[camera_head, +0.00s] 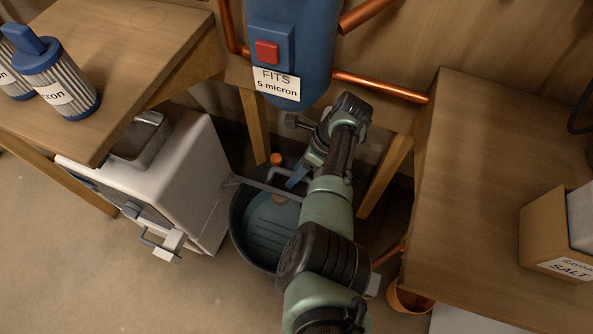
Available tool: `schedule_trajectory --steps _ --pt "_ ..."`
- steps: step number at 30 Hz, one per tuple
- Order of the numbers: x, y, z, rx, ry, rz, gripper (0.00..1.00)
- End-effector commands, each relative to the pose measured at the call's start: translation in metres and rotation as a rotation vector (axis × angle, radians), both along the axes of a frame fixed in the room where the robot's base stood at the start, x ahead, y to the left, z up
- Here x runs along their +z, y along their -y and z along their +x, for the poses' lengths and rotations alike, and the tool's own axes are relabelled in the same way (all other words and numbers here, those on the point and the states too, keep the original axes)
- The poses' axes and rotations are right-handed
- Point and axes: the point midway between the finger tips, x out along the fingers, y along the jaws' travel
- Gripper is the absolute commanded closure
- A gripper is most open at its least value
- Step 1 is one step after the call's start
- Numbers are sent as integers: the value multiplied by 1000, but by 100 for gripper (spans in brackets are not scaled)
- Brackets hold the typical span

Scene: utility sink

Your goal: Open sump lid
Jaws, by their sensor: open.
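The sump is a dark round tub (236,238) on the floor between the two benches. A ribbed teal disc (268,232), which looks like its lid, lies inside the rim. A grey bar (255,186) crosses above its far side. My arm reaches over the tub from the front and hides its right part. My gripper (295,180) is at the far side of the tub, pointing down, open. Its fingertips are small and partly hidden, so I cannot tell whether they touch the bar or lid.
A white cabinet (190,170) stands close on the left. A blue filter housing (290,50) and copper pipes (380,86) hang behind. A wooden bench (490,180) is at right, and another (150,40) with filter cartridges (62,85) is at left. A copper-coloured bucket (408,299) sits right.

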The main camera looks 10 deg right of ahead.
Motion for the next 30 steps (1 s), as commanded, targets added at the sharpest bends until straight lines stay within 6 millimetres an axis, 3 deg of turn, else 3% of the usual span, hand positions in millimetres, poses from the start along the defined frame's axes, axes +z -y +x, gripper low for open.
schedule_trajectory --steps 15,21,30 --pt "95 44 -5 -2 1 -3 50" --pt "111 53 -6 0 0 -2 50" --pt "113 54 -6 0 0 -1 50"
